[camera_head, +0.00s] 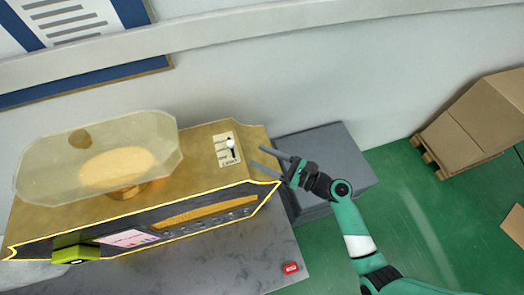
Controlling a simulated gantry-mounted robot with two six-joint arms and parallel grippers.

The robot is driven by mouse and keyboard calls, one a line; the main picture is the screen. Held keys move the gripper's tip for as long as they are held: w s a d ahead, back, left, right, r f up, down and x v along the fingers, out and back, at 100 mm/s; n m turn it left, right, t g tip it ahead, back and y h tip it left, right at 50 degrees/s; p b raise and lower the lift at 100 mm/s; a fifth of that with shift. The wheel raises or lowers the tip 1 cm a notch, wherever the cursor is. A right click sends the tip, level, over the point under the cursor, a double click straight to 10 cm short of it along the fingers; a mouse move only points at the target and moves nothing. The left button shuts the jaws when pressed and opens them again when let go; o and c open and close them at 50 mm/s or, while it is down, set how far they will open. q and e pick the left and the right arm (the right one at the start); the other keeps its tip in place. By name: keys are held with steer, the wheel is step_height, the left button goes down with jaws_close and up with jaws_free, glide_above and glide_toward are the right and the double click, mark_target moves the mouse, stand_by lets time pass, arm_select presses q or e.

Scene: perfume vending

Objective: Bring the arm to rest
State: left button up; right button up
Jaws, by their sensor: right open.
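My right gripper (266,160) is open and empty, coming in from the lower right. Its two fingers point left, at the right end of the gold perfume machine (195,165). In the picture the fingertips overlap or lie close to the machine's right edge; I cannot tell whether they touch it. A pale panel with a small white knob (230,143) is on the machine's top, left of the fingertips. My left gripper is not in view.
The machine carries a clear, pale cover (100,155) and stands on a grey marbled counter (240,265). A small red object (290,268) lies near the counter's right edge. A grey box (325,140) stands behind my gripper. Cardboard boxes (475,120) sit on a pallet at right; green floor is open between.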

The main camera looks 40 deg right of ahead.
steer(key=shift+s+d, duration=0.1)
steer(key=shift+s, duration=0.2)
steer(key=shift+w, duration=0.15)
